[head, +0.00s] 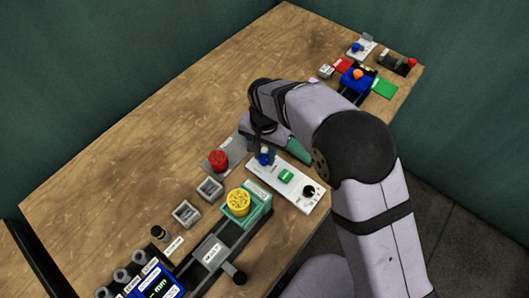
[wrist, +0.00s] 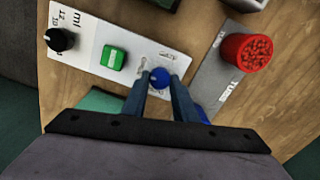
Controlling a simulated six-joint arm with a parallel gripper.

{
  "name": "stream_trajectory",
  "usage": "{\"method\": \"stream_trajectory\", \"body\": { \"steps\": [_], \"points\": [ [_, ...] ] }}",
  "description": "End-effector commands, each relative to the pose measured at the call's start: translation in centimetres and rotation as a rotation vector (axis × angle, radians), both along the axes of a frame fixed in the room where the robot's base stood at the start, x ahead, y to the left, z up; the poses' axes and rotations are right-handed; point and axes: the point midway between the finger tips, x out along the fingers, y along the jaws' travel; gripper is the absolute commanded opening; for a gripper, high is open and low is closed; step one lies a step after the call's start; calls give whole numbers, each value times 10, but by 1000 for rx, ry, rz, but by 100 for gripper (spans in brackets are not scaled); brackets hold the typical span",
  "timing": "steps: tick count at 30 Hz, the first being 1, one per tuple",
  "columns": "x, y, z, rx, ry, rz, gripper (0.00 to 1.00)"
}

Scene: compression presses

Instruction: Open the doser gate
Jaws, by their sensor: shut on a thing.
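A white dosing panel (head: 308,190) lies on the wooden table; it also shows in the wrist view (wrist: 90,45). It carries a black dial (wrist: 61,40), a green button (wrist: 113,58) and a blue ball knob (wrist: 160,77) at its end beside a slot. Small labels near the knob are too blurred to read. My gripper (wrist: 160,82) reaches down over that end, its two fingers closed on either side of the blue knob. In the head view the knob (head: 264,158) shows below my gripper (head: 263,152). The gate itself cannot be made out.
More devices (head: 357,76) stand at the far end. The upper-left tabletop is clear.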

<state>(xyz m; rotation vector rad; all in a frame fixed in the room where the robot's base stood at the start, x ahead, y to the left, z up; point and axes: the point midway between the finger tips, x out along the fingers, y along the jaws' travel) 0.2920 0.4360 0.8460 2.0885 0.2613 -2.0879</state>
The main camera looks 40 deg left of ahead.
Motion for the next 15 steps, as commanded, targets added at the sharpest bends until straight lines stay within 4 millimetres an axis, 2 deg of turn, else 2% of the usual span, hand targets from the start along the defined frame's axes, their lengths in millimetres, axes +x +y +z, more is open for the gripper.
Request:
{"method": "stream_trajectory", "body": {
  "steps": [9, 10, 12, 15],
  "points": [
    [1, 1, 1, 3, -1, -5, 3],
    [1, 1, 1, 3, -1, -5, 28],
    [1, 1, 1, 3, -1, -5, 44],
    [1, 1, 1, 2, 0, -4, 44]
  ]
}}
